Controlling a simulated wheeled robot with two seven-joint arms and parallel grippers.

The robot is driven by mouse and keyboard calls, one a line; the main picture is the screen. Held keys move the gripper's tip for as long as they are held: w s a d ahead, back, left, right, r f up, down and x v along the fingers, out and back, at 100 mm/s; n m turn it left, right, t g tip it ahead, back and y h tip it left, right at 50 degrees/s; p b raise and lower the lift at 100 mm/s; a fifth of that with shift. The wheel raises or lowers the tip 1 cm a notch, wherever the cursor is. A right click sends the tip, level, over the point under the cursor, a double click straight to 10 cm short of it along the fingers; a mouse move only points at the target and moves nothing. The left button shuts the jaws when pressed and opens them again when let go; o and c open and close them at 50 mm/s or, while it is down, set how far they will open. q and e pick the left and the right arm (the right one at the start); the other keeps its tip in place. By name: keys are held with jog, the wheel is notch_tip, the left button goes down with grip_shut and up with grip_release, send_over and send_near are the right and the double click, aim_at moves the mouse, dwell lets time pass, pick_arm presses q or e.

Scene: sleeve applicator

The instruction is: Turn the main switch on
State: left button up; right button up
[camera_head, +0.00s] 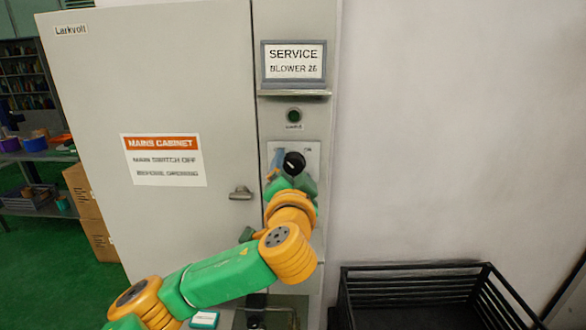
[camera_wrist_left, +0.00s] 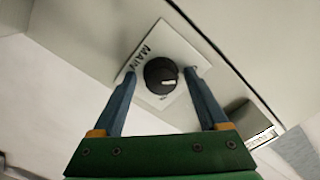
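The main switch is a round black knob (camera_head: 294,162) with a white mark, on a pale plate (camera_head: 312,152) on the cabinet's narrow right-hand panel. In the left wrist view the knob (camera_wrist_left: 161,76) sits on its plate (camera_wrist_left: 184,48), which has partly readable "MAIN" lettering. My left gripper (camera_head: 284,168) is at the switch and hides part of the plate in the head view. In the left wrist view its two blue fingers (camera_wrist_left: 163,82) are spread, one on each side of the knob, with gaps visible. My right gripper is not in view.
The large grey cabinet door (camera_head: 100,90) carries a "MAINS CABINET" sign (camera_head: 163,160) and a handle (camera_head: 241,193). A small green indicator (camera_head: 294,115) is above the switch. A black crate (camera_head: 420,270) stands at lower right. The wall (camera_head: 450,120) is bare.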

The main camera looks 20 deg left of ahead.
pick_arm(q)
jog(key=shift+s+r, duration=0.1)
jog(key=shift+s, duration=0.05)
grip_shut()
jog(key=shift+m, duration=0.3)
jog(key=m+p, duration=0.2)
jog(key=m, duration=0.1)
jog(key=shift+r+m, duration=0.15)
jog(key=shift+m, duration=0.25)
jog(key=m+p, duration=0.2)
jog(key=m, duration=0.2)
jog(key=shift+r+p, duration=0.15)
jog(key=shift+p, duration=0.15)
jog(key=m+p, duration=0.4)
jog(key=m, duration=0.1)
jog(key=shift+m, duration=0.4)
jog(key=shift+m+p, duration=1.3)
jog(key=shift+m, duration=0.5)
